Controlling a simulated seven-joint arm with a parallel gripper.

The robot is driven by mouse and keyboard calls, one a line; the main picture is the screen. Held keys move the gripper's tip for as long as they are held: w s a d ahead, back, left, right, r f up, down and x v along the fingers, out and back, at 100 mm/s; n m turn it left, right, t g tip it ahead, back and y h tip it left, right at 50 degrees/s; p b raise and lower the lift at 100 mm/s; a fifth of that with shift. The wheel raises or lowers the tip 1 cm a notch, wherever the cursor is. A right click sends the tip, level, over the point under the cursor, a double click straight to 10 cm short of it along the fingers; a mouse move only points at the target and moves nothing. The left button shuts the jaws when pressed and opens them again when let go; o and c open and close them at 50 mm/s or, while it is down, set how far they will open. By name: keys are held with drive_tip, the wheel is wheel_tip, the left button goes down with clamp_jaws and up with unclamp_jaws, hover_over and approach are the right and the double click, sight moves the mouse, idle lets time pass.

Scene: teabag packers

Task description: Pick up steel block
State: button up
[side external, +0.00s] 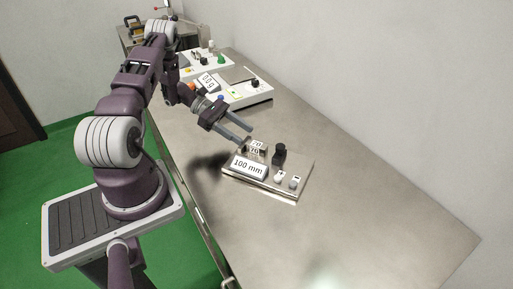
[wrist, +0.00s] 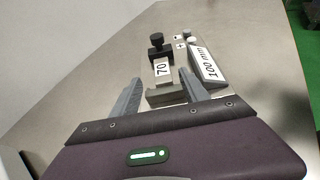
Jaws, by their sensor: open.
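A small grey steel block (wrist: 165,95) shows in the wrist view between my fingers, just below a white label reading 70 (wrist: 161,70). In the side view a block with dark-on-light numbers (side external: 257,145) sits at the back left of a metal device plate (side external: 268,190). I cannot tell whether the label is on the block or on a part behind it. My gripper (side external: 246,134) is open and empty, with its fingertips above and just behind the block. In the wrist view my gripper (wrist: 160,76) has one finger on either side of the block, apparently not touching it.
The device carries a black knob (side external: 279,151), a 100 mm display (side external: 249,167) and two small buttons (side external: 286,180) close by. A white instrument (side external: 250,97) stands farther back on the metal table (side external: 350,200). The table's near right part is clear.

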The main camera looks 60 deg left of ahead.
sight(255, 143)
drive_tip(key=x, duration=0.5)
drive_tip(key=shift+s+d+f, duration=0.15)
clamp_jaws()
idle(1.1)
